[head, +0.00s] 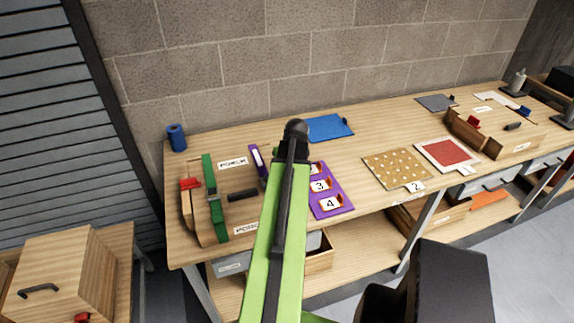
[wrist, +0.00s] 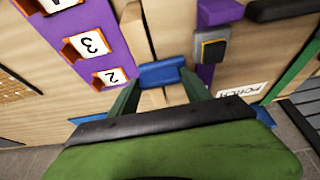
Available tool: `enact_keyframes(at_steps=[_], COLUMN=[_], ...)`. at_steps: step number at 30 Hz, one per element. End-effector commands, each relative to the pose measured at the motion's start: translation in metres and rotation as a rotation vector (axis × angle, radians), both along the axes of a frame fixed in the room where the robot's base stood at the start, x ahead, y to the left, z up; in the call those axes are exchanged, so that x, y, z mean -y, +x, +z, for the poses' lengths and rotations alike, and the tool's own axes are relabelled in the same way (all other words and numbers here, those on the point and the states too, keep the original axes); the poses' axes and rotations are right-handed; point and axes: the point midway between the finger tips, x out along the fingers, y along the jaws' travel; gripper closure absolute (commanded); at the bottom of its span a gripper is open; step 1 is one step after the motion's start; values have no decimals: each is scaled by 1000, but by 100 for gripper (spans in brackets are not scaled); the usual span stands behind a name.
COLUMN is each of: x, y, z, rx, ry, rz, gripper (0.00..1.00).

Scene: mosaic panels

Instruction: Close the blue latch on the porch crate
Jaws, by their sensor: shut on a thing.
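The porch crate (head: 225,176) is a wooden box with PORCH labels at the left of the long bench in the head view. A green strap (head: 213,199) and a purple strap (head: 257,160) cross it. In the wrist view my gripper (wrist: 162,76) has its green fingers shut on a small blue block, which looks like the blue latch (wrist: 162,72). The block sits by a narrow wooden piece (wrist: 137,30) beside the crate. In the head view my green arm hides the gripper and this latch. I cannot tell the latch's exact position.
A purple panel with numbered slots (head: 330,190) is right of my arm. A red latch (head: 190,183) is on the crate's left. A black handle (head: 243,195) is on its lid. A dotted board (head: 398,168) lies farther right.

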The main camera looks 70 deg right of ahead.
Motion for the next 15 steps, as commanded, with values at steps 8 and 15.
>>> enact_keyframes(at_steps=[8,15], x=[-1,-1], y=[0,0], z=[0,1], rx=[-1,-1], ry=[2,1], rz=[1,0], gripper=[22,22])
